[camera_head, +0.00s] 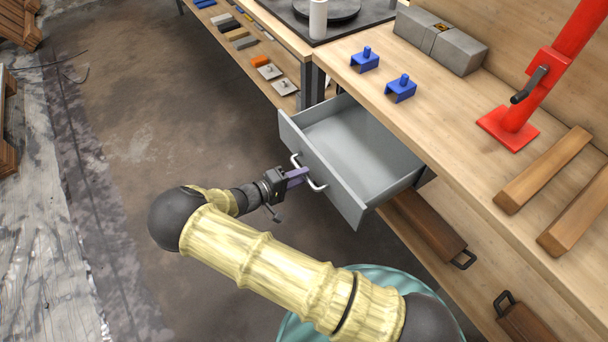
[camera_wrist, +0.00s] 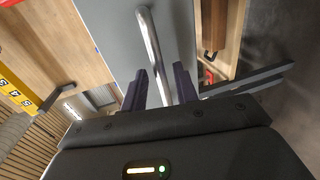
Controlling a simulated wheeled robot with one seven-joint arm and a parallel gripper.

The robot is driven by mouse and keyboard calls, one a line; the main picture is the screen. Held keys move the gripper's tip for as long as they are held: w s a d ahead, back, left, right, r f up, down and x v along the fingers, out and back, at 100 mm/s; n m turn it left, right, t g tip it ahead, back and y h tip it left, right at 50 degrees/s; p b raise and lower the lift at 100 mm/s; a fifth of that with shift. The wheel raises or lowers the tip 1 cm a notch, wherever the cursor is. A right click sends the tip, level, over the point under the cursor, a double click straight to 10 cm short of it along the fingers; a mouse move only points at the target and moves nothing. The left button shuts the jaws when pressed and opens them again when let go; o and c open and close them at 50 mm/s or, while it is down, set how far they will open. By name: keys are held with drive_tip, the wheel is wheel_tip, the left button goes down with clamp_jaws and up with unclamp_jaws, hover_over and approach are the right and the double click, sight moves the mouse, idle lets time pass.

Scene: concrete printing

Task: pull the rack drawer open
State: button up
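The grey rack drawer (camera_head: 345,195) stands pulled out from under the wooden bench and is empty inside. Its metal bar handle (camera_head: 318,187) is on the front panel; the handle (camera_wrist: 150,40) also shows in the wrist view. My gripper (camera_head: 302,176) is at the handle, in front of the drawer. In the wrist view, the two purple fingers of my gripper (camera_wrist: 161,80) stand apart on either side of the bar, with a visible gap. The fingers hide part of the handle in the head view.
The wooden bench top (camera_head: 440,130) holds two blue brackets (camera_head: 401,88), a grey block (camera_head: 440,40), a red stand (camera_head: 510,125) and wooden bars (camera_head: 545,170). A lower shelf carries brown boxes (camera_head: 428,225). The concrete floor (camera_head: 140,130) left of the drawer is clear.

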drive_tip(key=b+v, duration=0.1)
drive_tip(key=v, duration=1.4)
drive_tip(key=shift+s+a, duration=0.1)
drive_tip(key=shift+a, duration=0.1)
drive_tip(key=shift+d, duration=0.1)
drive_tip(key=w+d+r+m+g+y, duration=0.25)
drive_tip(key=d+g, duration=0.45)
drive_tip(key=d, duration=0.5)
drive_tip(key=s+d+r+m+y, duration=0.2)
drive_tip(key=s+d+r+y, duration=0.25)
drive_tip(key=d+r, duration=0.4)
drive_tip(key=s+d+r+m+y, duration=0.35)
drive_tip(key=d+r+y, duration=0.2)
drive_tip(key=d, duration=0.55)
wheel_tip(320, 180, up, 12)
drive_tip(key=p, duration=1.2)
drive_tip(key=shift+s+r+n, duration=0.25)
drive_tip(key=shift+n, duration=0.15)
